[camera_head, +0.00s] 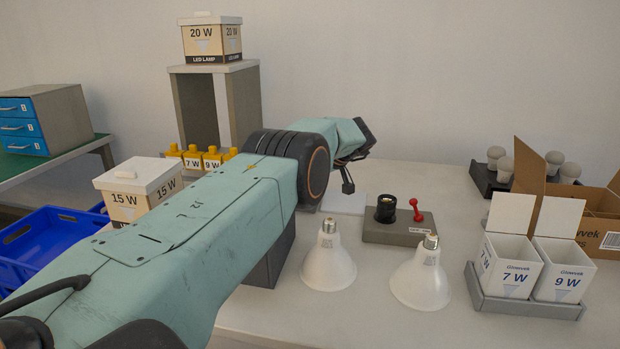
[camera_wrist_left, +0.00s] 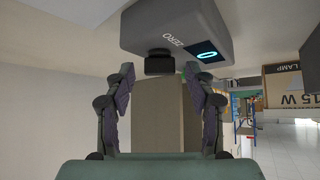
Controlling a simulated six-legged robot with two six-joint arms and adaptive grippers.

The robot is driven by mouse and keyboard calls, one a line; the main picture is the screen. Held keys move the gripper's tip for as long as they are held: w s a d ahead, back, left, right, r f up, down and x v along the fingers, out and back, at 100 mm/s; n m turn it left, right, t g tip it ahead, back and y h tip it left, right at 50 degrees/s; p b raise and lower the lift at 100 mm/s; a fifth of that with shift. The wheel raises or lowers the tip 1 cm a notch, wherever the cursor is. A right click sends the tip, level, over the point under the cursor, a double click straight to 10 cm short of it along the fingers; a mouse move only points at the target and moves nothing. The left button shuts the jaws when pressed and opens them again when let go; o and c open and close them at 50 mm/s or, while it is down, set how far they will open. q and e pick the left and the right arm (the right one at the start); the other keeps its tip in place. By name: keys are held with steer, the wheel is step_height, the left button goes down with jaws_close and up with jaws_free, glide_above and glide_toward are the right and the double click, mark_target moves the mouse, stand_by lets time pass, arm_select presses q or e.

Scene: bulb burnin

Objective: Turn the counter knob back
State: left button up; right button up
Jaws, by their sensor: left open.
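In the left wrist view the counter (camera_wrist_left: 190,22) is a dark grey box marked ZERO with a small display showing a cyan oval digit. Its black knob (camera_wrist_left: 159,64) sticks out from the body. My left gripper (camera_wrist_left: 160,72) is open, one finger on each side of the knob, with a visible gap on both sides. Whether the knob lies fully between the fingertips in depth is hard to tell. In the head view my left arm crosses the picture and hides the gripper and knob. A dark grey box (camera_head: 270,262) shows partly behind the arm. My right gripper is in neither view.
A grey base (camera_head: 400,236) with a black socket and red lever stands behind two white bulbs (camera_head: 328,262). A tray (camera_head: 525,306) of 7 W and 9 W boxes is at the right. A 15 W box (camera_head: 138,187) and blue crate (camera_head: 45,245) are at the left.

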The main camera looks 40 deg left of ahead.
arm_select(q)
steer(key=v, duration=1.2)
